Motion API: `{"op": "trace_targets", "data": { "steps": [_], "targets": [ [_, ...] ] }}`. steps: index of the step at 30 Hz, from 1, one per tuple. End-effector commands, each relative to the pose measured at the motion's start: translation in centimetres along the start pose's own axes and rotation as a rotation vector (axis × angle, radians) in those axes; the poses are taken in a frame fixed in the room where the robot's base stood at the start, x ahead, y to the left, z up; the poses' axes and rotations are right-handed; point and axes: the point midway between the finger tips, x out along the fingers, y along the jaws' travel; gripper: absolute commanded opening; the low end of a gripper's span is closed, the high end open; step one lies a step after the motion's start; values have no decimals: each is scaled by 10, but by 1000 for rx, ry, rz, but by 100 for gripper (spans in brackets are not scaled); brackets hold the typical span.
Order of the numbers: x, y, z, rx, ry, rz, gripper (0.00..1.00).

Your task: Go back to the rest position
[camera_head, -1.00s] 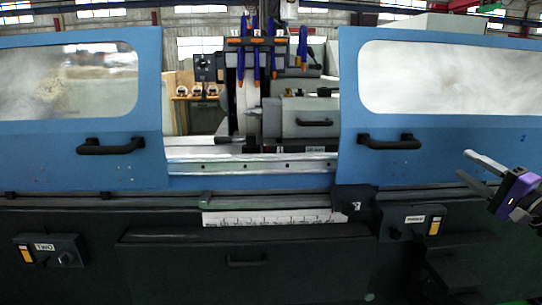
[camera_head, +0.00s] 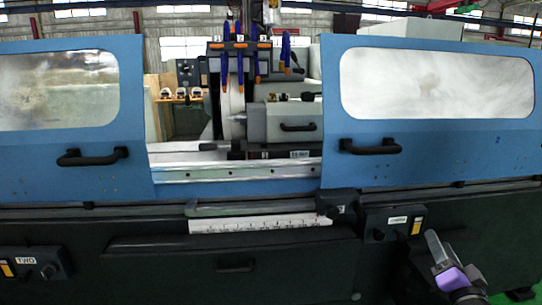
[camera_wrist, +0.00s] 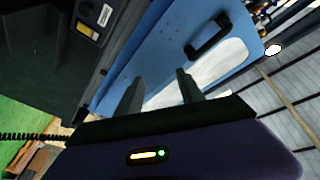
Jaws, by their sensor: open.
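My gripper (camera_head: 437,250) is at the lower right of the head view, in front of the grinder's dark lower body, with its purple housing at the bottom. In the wrist view my gripper (camera_wrist: 158,92) shows two grey fingers spread apart with nothing between them. Beyond the fingers is the grinder's blue right door (camera_wrist: 165,45), which also shows in the head view (camera_head: 440,145). The fingers appear clear of the door and its black handle (camera_wrist: 208,36).
The blue left door (camera_head: 60,150) and the right door stand apart, with the grinding area open between them. A switch box (camera_head: 395,220) juts from the lower front near my gripper. Green floor (camera_wrist: 25,130) shows beside the machine.

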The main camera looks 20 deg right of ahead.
Motion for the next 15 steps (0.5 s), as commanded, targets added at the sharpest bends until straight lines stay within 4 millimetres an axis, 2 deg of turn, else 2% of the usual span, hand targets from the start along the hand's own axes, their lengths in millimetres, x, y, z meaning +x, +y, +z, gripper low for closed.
{"op": "trace_targets", "data": {
  "steps": [1,6,15],
  "targets": [
    [-20,-7,14,-53,-11,0,45],
    [-83,-31,46,-222,-30,-28,45],
    [-199,-83,80,-463,-98,-144,45]
  ]
}}
